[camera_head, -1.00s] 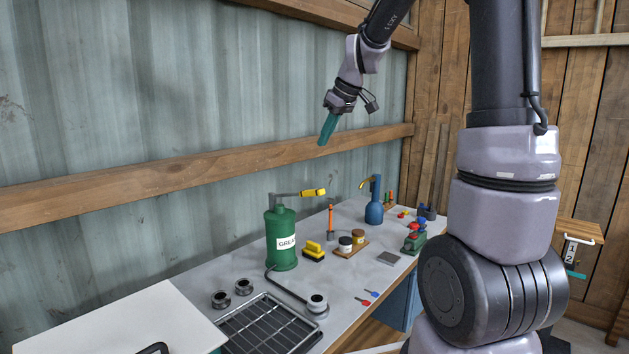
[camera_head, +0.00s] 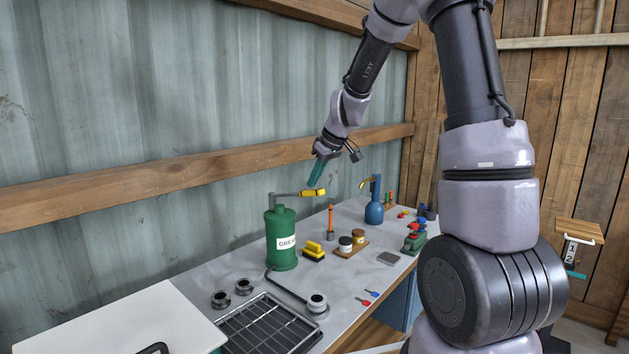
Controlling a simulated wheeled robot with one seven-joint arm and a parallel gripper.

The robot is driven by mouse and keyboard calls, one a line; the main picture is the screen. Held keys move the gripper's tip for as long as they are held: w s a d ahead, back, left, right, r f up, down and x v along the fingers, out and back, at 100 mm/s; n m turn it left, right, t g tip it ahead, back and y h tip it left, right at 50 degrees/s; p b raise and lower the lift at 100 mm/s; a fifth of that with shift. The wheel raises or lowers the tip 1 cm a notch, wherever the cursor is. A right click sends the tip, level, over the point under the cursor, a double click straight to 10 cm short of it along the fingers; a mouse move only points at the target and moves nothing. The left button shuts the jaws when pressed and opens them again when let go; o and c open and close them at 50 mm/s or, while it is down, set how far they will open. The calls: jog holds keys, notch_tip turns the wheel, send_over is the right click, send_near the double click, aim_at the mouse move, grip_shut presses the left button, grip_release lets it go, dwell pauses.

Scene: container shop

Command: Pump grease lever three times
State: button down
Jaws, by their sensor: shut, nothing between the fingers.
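The green grease pump (camera_head: 281,238) stands upright on the bench, with a white label on its front. Its grey lever (camera_head: 287,195) sticks out to the right from the top, about level, and ends in a yellow grip (camera_head: 313,193). My gripper (camera_head: 311,184), with teal fingers, is shut and empty. It points down and its tips are right above the yellow grip. I cannot tell whether the tips touch it. A black hose runs from the pump's foot to a round grey fitting (camera_head: 317,303).
A yellow brush (camera_head: 314,251), jars on a wooden board (camera_head: 352,247), an orange upright tool (camera_head: 330,220) and a blue bottle (camera_head: 374,209) stand right of the pump. A black rack (camera_head: 267,325) and a white board (camera_head: 150,325) lie in front. The wall is close behind.

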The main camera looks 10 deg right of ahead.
jog(key=shift+s+d+f, duration=0.1)
jog(key=shift+f, duration=0.15)
jog(key=shift+s+d+f, duration=0.15)
jog(key=shift+s+f, duration=0.05)
jog(key=shift+f, duration=0.3)
notch_tip(320, 180, down, 9)
jog(key=s+d, duration=0.1)
jog(key=s, duration=0.1)
dwell(0.4)
jog(key=shift+r, duration=0.1)
jog(key=r, duration=0.5)
jog(key=shift+d, duration=0.25)
jog(key=s+d+r, duration=0.4)
jog(key=s+r, duration=0.1)
jog(key=s, duration=0.1)
jog(key=shift+s+d+r, duration=0.2)
jog(key=shift+s+d, duration=0.15)
